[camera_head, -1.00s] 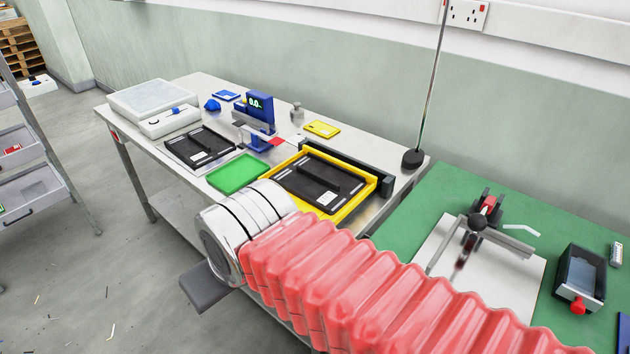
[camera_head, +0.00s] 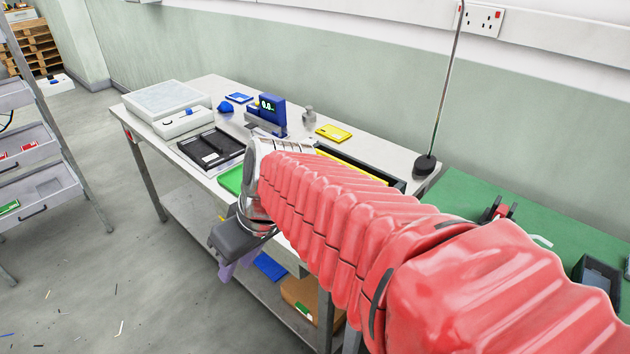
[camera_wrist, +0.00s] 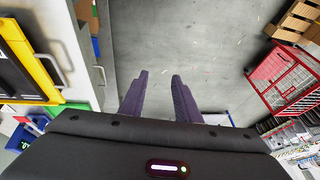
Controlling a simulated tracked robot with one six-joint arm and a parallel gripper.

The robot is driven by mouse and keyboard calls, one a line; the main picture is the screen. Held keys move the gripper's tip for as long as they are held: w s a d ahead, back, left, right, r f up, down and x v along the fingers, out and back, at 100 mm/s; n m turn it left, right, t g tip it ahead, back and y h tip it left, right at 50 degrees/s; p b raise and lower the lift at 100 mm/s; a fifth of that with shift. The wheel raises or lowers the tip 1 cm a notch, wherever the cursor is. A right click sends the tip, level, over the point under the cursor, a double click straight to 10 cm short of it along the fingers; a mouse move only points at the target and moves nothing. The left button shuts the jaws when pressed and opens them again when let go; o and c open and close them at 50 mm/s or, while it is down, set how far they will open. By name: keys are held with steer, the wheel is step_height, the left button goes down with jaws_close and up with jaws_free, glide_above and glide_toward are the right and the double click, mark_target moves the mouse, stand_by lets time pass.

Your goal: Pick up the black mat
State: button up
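A flat black mat-like panel (camera_wrist: 14,77) lies in a yellow frame on the table at the left of the wrist view. In the head view my arm hides most of that frame. A second flat black piece (camera_head: 210,149) lies on the table left of my arm; I cannot tell which of the two is the task's mat. My gripper (camera_wrist: 160,75) has two purple fingers standing apart with nothing between them. It hangs beyond the table's front edge, over the floor, and touches neither black piece.
A green tray (camera_head: 231,180) is beside my wrist. A lower shelf holds a blue item (camera_head: 269,266).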

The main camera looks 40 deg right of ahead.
steer(key=w+d+f+t+y, duration=0.2)
steer(key=w+d, duration=0.3)
steer(key=d, duration=0.5)
steer(key=w+d+f+t+y, duration=0.15)
steer(key=w+d, duration=0.25)
steer(key=d, duration=0.6)
steer(key=s+d+f+t+h, duration=0.1)
steer(key=d+t, duration=0.1)
steer(key=d, duration=0.6)
steer(key=s+d+f+t+h, duration=0.2)
steer(key=d, duration=0.5)
steer(key=s+d+f+t+h, duration=0.1)
steer(key=s+d+t, duration=0.1)
steer(key=d, duration=0.6)
steer(key=shift+d+f, duration=0.15)
steer(key=shift+d, duration=0.15)
steer(key=shift+w, duration=0.1)
steer(key=shift+x, duration=4.3)
